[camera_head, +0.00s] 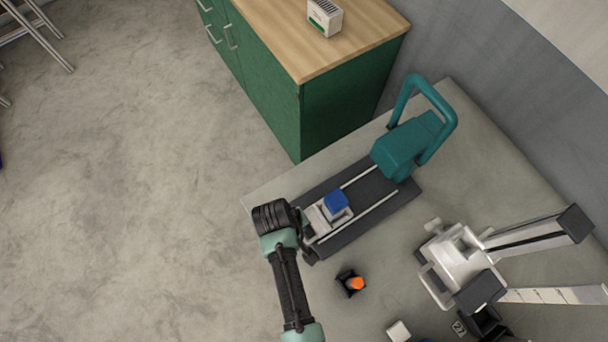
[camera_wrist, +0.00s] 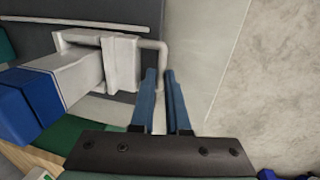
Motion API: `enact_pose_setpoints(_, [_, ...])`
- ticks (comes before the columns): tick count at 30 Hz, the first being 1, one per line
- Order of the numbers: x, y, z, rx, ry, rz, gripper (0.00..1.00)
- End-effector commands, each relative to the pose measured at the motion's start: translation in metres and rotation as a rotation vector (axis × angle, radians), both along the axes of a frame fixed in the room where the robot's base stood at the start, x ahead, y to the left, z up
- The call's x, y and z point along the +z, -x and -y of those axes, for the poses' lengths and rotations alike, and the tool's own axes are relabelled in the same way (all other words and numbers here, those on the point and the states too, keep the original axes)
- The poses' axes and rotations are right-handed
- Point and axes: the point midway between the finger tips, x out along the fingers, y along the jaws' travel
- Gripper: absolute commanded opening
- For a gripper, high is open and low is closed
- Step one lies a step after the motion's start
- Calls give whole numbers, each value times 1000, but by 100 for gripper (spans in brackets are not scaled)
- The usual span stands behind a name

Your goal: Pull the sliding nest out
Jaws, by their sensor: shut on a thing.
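The sliding nest (camera_head: 318,219) is a pale grey carriage on two light rails of a dark base plate (camera_head: 382,211). A blue block (camera_head: 336,201) sits in it. In the wrist view the nest (camera_wrist: 121,62) fills the upper left with the blue block (camera_wrist: 30,103) at the left edge. A thin pale loop handle (camera_wrist: 163,48) sticks out from the nest's end. My gripper (camera_wrist: 160,72) has its two blue fingers closed on this handle, with a narrow gap between them. In the head view my wrist hides most of the fingers.
The teal hand press (camera_head: 405,145) with its looped lever stands at the rails' far end. A small black holder with an orange top (camera_head: 357,283), a white cube (camera_head: 398,331) and a grey metal device (camera_head: 462,265) share the table. A green cabinet (camera_head: 335,110) stands behind. Open floor lies left.

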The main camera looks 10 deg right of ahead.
Motion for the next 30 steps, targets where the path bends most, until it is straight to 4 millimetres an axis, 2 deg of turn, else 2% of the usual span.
enact_pose_setpoints(8, [1, -2, 0, 1, 1, 5, 0])
enact_pose_setpoints(9, [1, -2, 0, 0, 0, 5, 21])
enact_pose_setpoints(13, [1, -1, 0, 0, 1, 4, 44])
enact_pose_setpoints(23, [2, -1, 0, -1, 1, 3, 44])
enact_pose_setpoints(26, [8, 0, -1, 0, 2, 2, 44])
enact_pose_setpoints(30, [27, 1, -5, 1, 1, 5, 44])
